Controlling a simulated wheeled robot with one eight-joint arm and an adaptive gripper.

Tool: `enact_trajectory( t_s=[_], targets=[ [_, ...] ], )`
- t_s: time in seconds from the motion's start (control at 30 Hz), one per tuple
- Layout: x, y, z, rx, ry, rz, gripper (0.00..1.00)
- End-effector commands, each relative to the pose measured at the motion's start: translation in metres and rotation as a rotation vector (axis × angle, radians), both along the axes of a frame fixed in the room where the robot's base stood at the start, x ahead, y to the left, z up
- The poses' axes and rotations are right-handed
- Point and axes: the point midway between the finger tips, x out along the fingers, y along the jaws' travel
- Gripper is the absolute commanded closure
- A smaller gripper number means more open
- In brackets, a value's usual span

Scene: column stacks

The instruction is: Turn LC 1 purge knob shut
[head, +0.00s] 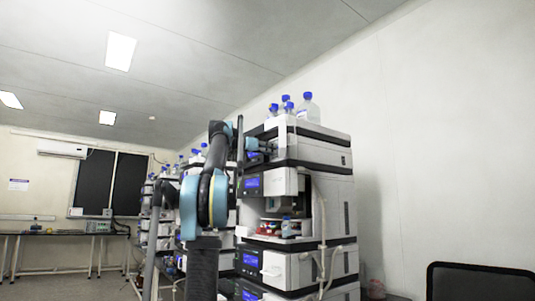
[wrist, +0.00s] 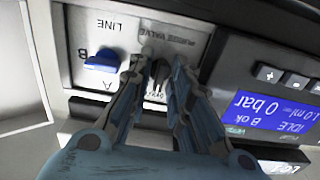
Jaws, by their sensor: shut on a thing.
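In the wrist view my gripper (wrist: 156,62) is at the pump panel, its two fingers closed around the dark purge knob (wrist: 157,78) below the PURGE VALVE label (wrist: 170,34). The fingers cover most of the knob, so how far it is turned cannot be told. In the head view my gripper (head: 262,150) reaches the upper front of the near instrument stack (head: 310,150). The knob cannot be made out there.
A blue LINE selector knob (wrist: 101,61) is close to the left of the fingers. A lit display (wrist: 265,112), reading 0 bar and IDLE, is to the right. Blue-capped bottles (head: 307,107) stand on the stack. A dark chair (head: 480,282) is at the lower right.

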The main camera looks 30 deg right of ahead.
Motion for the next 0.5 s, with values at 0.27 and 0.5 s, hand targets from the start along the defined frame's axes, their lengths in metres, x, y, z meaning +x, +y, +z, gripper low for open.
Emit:
enact_trajectory(
  t_s=[0.27,0.5],
  targets=[
    [0.0012,-0.0001,-0.0008,0.001,0.0,0.002,0.72],
    [0.0004,0.0015,-0.0002,0.0,0.0,0.002,0.72]
  ],
)
